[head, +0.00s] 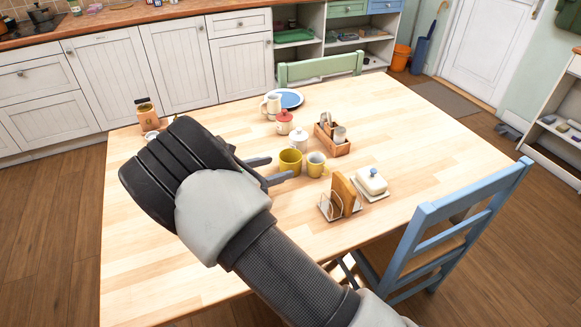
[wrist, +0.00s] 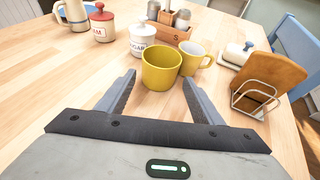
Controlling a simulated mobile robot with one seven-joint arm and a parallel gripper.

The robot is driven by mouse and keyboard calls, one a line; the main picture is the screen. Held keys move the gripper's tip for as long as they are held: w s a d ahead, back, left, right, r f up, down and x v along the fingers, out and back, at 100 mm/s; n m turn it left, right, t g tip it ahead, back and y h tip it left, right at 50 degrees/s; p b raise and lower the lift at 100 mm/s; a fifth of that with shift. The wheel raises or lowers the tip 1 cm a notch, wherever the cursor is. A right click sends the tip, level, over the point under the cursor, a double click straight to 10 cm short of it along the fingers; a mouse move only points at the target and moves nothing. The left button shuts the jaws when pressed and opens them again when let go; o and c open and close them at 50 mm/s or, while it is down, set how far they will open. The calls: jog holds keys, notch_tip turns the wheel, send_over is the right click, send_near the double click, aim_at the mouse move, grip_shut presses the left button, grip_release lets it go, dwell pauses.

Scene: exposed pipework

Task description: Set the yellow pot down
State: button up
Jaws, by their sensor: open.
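The yellow pot (head: 290,161) stands upright on the wooden table (head: 180,250), and it also shows in the wrist view (wrist: 161,68). It looks empty and its near side faces me. My gripper (head: 270,170) is open, with its fingers level above the table and pointing at the pot. In the wrist view the two fingertips (wrist: 157,82) are apart, one to each side of the pot's near face. Whether they touch the pot I cannot tell.
A yellow mug (wrist: 194,60) stands close at the pot's right. A white sugar jar (wrist: 143,39) is just behind. A rack with a wooden board (wrist: 268,80), a butter dish (head: 372,182) and a wooden caddy (head: 332,138) are nearby. The table's near left is clear.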

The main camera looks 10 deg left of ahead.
aim_at(283, 166)
jog(key=b+x, duration=0.1)
jog(key=x, duration=0.4)
jog(key=shift+w+d+f, duration=0.15)
jog(key=shift+w+f, duration=0.05)
jog(key=shift+w, duration=0.1)
jog(key=c, duration=0.9)
